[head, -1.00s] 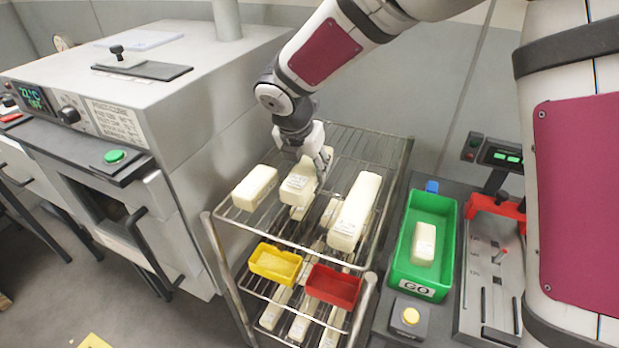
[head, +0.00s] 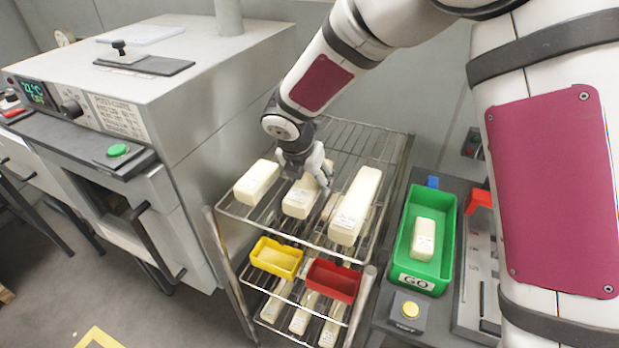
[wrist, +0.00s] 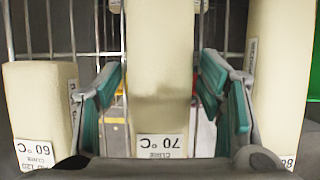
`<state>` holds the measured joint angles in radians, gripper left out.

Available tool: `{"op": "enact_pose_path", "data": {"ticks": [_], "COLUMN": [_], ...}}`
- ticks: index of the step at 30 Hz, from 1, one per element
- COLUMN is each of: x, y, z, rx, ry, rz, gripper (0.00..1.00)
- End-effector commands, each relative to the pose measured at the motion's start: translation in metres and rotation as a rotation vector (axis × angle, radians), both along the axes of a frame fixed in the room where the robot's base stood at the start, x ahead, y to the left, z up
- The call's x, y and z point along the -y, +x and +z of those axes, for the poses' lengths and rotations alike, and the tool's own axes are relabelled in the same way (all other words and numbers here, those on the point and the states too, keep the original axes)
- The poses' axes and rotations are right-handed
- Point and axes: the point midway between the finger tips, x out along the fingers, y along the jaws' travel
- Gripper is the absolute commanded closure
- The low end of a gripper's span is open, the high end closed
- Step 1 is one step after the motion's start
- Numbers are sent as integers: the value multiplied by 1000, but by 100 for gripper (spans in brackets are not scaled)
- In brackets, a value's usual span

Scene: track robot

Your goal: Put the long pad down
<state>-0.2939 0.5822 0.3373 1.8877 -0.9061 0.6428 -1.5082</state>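Three cream pads lie side by side on the wire rack's top shelf (head: 262,217). The middle one, the 70 °C pad (head: 300,203), also shows in the wrist view (wrist: 160,85) as a long block running out of the top of the picture. My gripper (head: 318,178) is above it. In the wrist view my gripper's teal fingers (wrist: 160,92) stand one on each side of this pad, with narrow gaps showing, so it looks open. The shorter 60 °C pad (head: 257,183) is on the left. The long right pad (head: 356,207) has a label partly cut off in the wrist view.
A yellow bin (head: 276,258) and a red bin (head: 333,281) sit below the top shelf, with more pads lower down. A green GO tray (head: 420,265) holding a pad (head: 424,239) stands right. The oven (head: 190,130) is left. The top shelf's back is bare.

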Motion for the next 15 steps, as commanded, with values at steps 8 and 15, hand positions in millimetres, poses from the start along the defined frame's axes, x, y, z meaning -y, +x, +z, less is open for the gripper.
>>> {"op": "enact_pose_path", "data": {"ticks": [8,15], "x": [0,-2], "y": [0,-5], "z": [1,21], "rx": [0,4], "ry": [0,1], "rz": [0,-1], "gripper": [34,34]}}
